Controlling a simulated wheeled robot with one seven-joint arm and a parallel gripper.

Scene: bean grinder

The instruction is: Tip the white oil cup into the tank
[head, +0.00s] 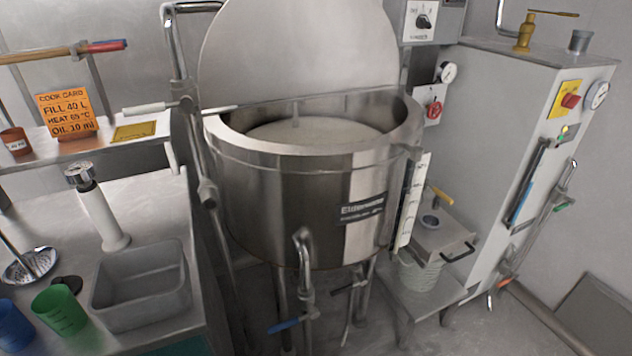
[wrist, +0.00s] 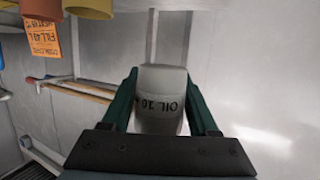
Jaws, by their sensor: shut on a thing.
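The white oil cup (wrist: 163,103), with dark lettering "OIL 10", is between the green fingers of my gripper (wrist: 164,100) in the wrist view. The fingers are shut on its sides. Its lettering appears upside down there, as does the orange card. The cup's contents cannot be made out. The steel tank (head: 300,200) stands in the middle of the head view, with its round lid (head: 298,45) raised behind the opening. A pale, whitish content (head: 315,130) shows inside. My gripper and the held cup are not visible in the head view, and the tank is not recognisable in the wrist view.
A shelf at left holds the orange cook card (head: 68,112) and a small brown cup (head: 15,141). Below are a grey basin (head: 140,285) and a green cup (head: 58,310). A white-handled bar (head: 145,108) sits left of the tank's rim. A steel cabinet (head: 500,130) stands at right.

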